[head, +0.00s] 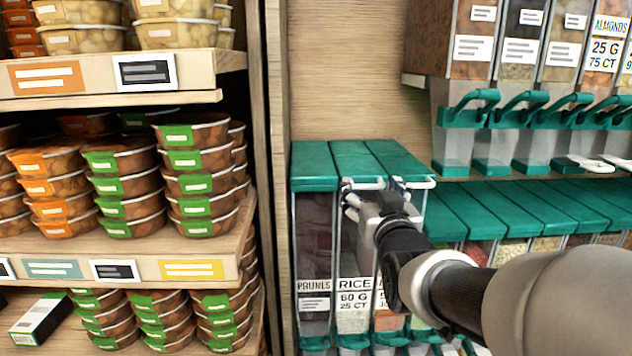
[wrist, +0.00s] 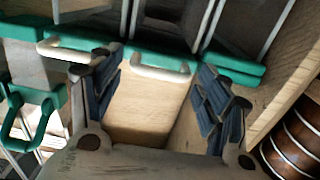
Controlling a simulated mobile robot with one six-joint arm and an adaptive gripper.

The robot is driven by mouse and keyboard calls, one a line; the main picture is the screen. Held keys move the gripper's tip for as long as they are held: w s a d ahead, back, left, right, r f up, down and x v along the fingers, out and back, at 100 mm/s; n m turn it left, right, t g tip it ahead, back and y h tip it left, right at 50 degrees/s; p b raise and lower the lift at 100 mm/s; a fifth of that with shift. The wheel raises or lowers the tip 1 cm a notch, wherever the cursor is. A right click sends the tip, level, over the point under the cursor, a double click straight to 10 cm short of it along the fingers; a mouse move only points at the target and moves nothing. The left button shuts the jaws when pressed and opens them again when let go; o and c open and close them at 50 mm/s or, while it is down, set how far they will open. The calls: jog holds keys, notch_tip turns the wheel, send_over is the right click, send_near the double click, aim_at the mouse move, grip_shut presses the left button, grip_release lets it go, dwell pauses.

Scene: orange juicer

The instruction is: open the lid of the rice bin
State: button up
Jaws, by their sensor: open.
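The rice bin (head: 352,255) is a clear bin with a white RICE label, second from the left in the low row. Its green lid (head: 357,161) lies flat and shut. A white handle runs along the lid's front edge; in the wrist view this handle (wrist: 160,72) shows between my fingers. My gripper (head: 371,197) is at the front of the lid, covering part of the handle and the bin's front in the head view. In the wrist view my gripper (wrist: 155,82) is open and empty, one finger to each side of the handle. Contact cannot be told.
The prunes bin (head: 314,235) stands left of the rice bin, and another green-lidded bin (head: 398,158) stands right, with its own white handle (wrist: 75,48). Dispensers with green levers (head: 470,108) hang at upper right. Shelves of packed cups (head: 195,160) stand left, behind a wooden upright (head: 279,120).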

aim_at(360, 171)
jog(key=shift+w, duration=1.3)
jog(key=shift+c, duration=0.3)
